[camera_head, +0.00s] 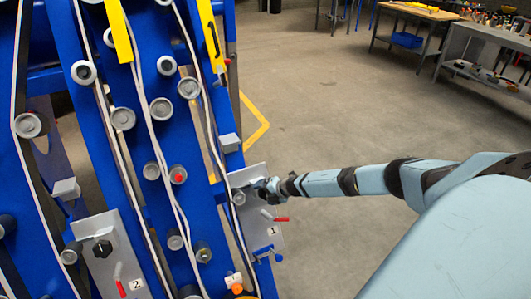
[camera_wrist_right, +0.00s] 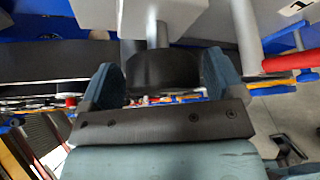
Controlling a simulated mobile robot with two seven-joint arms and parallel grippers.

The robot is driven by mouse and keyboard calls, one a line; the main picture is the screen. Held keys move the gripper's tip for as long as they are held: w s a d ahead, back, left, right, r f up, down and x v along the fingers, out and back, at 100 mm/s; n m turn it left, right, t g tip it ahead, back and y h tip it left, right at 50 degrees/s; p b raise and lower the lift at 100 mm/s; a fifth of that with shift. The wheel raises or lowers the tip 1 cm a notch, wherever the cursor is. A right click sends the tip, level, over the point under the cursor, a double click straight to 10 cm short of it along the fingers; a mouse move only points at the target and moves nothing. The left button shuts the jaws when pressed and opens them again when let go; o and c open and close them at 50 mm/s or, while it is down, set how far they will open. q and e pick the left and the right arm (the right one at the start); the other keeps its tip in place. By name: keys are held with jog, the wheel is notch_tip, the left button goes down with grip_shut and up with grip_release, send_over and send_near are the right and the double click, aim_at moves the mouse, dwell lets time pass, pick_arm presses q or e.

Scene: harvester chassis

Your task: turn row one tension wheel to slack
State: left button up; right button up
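The row one plate (camera_head: 262,232), grey and marked 1, is on the right side of the blue chassis in the head view. My right gripper (camera_head: 266,188) is at its upper part and covers its tension wheel there. In the right wrist view the black tension wheel (camera_wrist_right: 162,70) sits on a grey shaft. My right gripper's blue fingers (camera_wrist_right: 160,85) stand on either side of the wheel and appear to touch its sides. A red-handled lever (camera_head: 275,218) is on the plate just below; it also shows in the right wrist view (camera_wrist_right: 290,62). My left gripper is not in view.
The row two plate (camera_head: 112,270), with a black wheel (camera_head: 103,248) and red lever (camera_head: 120,285), is lower left. Several rollers and pale belts cover the blue chassis (camera_head: 95,140). Clear floor (camera_head: 330,100) lies to the right, with workbenches (camera_head: 490,45) behind.

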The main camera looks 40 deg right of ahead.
jog(key=p+v, duration=0.1)
jog(key=v, duration=1.2)
jog(key=shift+s+r, duration=0.25)
jog(key=shift+r, duration=0.1)
